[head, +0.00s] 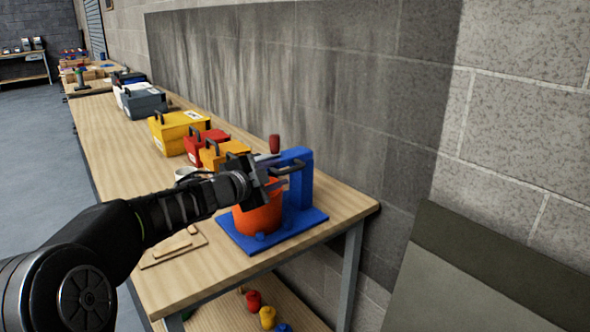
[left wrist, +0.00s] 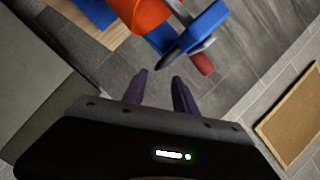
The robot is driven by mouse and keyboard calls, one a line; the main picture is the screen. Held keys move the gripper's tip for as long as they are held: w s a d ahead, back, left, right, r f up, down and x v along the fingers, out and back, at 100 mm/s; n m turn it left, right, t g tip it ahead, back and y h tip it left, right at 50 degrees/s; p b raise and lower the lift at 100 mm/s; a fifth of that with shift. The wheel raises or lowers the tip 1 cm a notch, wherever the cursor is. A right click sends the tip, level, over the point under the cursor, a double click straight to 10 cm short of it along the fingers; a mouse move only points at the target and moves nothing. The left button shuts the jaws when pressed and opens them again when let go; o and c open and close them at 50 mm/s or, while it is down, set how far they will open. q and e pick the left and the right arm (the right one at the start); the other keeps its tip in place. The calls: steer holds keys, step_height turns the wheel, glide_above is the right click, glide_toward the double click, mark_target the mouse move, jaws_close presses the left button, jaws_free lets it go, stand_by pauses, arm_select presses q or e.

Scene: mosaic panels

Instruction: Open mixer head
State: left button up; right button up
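The mixer stands near the end of the workbench, with a blue upright (head: 300,178), a blue base plate (head: 288,236) and an orange bowl (head: 258,217). A red knob (head: 274,144) sticks up near its top. My left gripper (head: 287,178) is in front of the mixer's upper part, above the bowl, and hides part of the head. In the left wrist view its two fingers (left wrist: 160,76) are apart with nothing between them. There, the blue mixer part (left wrist: 202,28), the red knob (left wrist: 202,64) and the orange bowl (left wrist: 142,12) lie beyond the fingertips. My right gripper is not seen.
Yellow (head: 178,131), red (head: 205,145) and orange (head: 222,153) toolboxes stand along the bench (head: 110,135) behind the mixer. Thin wooden pieces (head: 175,248) lie near its front edge. A wall rises behind the bench. Coloured objects (head: 267,316) lie on the lower shelf.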

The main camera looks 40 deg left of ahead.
mark_target(290, 172)
arm_select(q)
steer(key=x, duration=0.8)
steer(key=shift+w+f+b, duration=0.1)
steer(key=shift+f+b, duration=0.1)
steer(key=shift+b, duration=0.1)
steer(key=shift+c, duration=0.4)
jaws_close()
steer(key=shift+d+f, duration=0.1)
steer(key=shift+f, duration=0.05)
stand_by(0.6)
